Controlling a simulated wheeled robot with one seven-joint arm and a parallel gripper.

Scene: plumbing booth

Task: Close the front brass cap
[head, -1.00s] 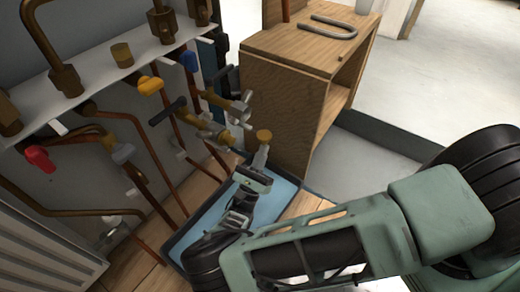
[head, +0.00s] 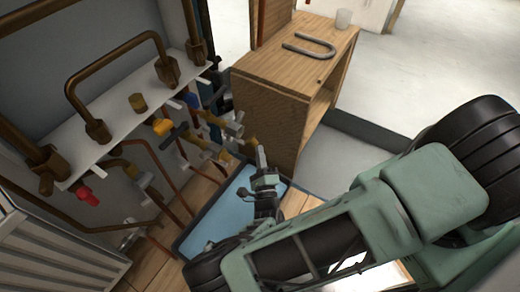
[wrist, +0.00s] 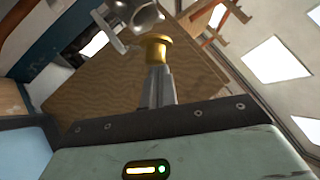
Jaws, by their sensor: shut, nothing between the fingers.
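A brass cap (wrist: 156,48) shows in the wrist view, just beyond my shut fingertips, in front of a silver fitting (wrist: 142,16). In the head view the brass cap (head: 249,143) is beside the tip of my gripper (head: 261,156), at the right end of the valve group. My gripper is also at the middle of the wrist view (wrist: 157,76), with both fingers together and nothing between them. The fingertips overlap the cap's lower edge in the picture; I cannot tell whether they touch it.
Valves with a yellow handle (head: 161,126), a blue handle (head: 193,100) and a red handle (head: 87,196) line the wall at left. A blue tray (head: 214,212) lies below my gripper. A wooden cabinet (head: 270,118) stands close behind it. Open floor (head: 415,65) lies at right.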

